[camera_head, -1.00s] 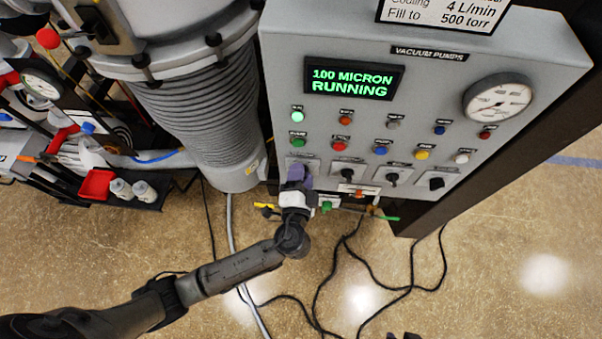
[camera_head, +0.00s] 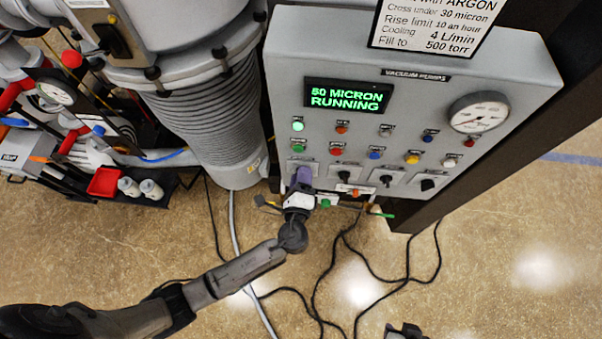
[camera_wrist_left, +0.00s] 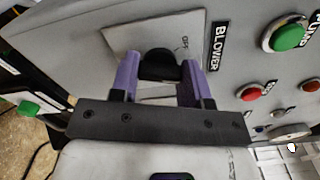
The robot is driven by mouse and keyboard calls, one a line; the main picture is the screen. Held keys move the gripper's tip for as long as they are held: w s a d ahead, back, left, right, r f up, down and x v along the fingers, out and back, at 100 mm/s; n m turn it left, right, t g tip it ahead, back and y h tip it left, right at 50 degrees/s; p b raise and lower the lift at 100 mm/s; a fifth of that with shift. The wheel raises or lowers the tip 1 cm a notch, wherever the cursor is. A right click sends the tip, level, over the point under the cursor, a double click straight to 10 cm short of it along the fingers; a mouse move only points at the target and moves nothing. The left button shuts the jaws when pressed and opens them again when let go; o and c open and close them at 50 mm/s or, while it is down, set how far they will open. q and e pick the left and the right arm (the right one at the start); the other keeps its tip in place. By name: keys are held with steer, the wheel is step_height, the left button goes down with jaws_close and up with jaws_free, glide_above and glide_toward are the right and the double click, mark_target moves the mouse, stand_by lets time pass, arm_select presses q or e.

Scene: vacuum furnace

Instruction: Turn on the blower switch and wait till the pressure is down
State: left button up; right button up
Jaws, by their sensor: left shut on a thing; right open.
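The blower switch (camera_wrist_left: 160,66) is a black knob on a pale plate beside a "BLOWER" label in the left wrist view. My left gripper (camera_wrist_left: 160,82) has its purple fingers on both sides of this knob and is shut on it. In the head view my left gripper (camera_head: 301,178) is at the leftmost switch in the panel's lower row and hides its knob. The panel display (camera_head: 348,96) shows green text that seems to read "50 MICRON RUNNING". A round pressure gauge (camera_head: 478,113) sits at the panel's upper right. My right gripper (camera_head: 406,331) shows only partly at the bottom edge, open.
The grey panel (camera_head: 284,60) carries several coloured lamps and buttons and more black knobs (camera_head: 387,181) right of the blower switch. A ribbed grey column (camera_head: 215,125) stands at its left. Cables (camera_head: 320,290) lie on the floor. A cart with a red tray (camera_head: 104,182) is at far left.

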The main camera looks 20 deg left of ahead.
arm_select(q)
steer(key=shift+m+p, duration=0.3)
steer(key=shift+m, duration=0.6)
steer(key=o, duration=0.9)
steer(key=shift+b+v, duration=1.15)
steer(key=shift+v, duration=5.75)
